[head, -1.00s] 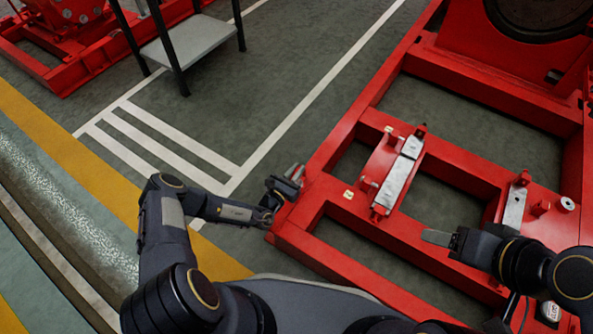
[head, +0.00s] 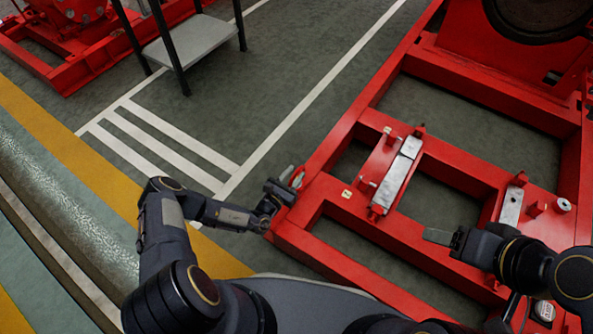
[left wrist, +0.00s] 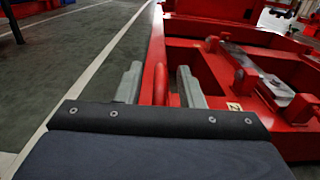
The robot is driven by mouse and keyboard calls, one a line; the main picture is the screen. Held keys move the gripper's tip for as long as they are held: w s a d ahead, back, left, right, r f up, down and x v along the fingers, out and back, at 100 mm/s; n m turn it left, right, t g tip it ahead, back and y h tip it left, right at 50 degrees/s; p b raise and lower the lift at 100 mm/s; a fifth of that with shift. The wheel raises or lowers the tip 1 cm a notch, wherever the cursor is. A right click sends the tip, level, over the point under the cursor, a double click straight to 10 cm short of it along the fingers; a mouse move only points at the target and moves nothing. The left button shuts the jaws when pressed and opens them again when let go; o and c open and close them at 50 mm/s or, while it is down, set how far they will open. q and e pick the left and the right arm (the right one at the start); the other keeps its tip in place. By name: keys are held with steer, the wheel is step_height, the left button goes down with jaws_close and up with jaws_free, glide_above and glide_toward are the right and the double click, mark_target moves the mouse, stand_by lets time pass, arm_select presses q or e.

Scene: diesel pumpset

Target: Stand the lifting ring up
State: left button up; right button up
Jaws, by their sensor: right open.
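The lifting ring (left wrist: 161,84) shows in the left wrist view as a narrow red upright shape by the edge of the red base frame. It lies between the two grey fingers of my left gripper (left wrist: 159,85), with a gap on each side. That gripper is open. In the head view my left gripper (head: 291,177) is at the near left corner of the frame, and the ring is hard to make out there. My right gripper (head: 437,237) is open and empty, above the frame at the right.
The red base frame (head: 345,262) has open bays and crossbeams carrying grey metal pads (head: 397,172). A grey stand (head: 193,45) is at the upper left. The marked floor left of the frame is clear.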

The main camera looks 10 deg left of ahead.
arm_select(q)
steer(key=p+v, duration=0.1)
steer(key=v, duration=0.3)
steer(key=shift+s+a+r, duration=0.1)
steer(key=shift+s, duration=0.15)
steer(key=shift+s+a, duration=0.25)
steer(key=shift+s, duration=0.4)
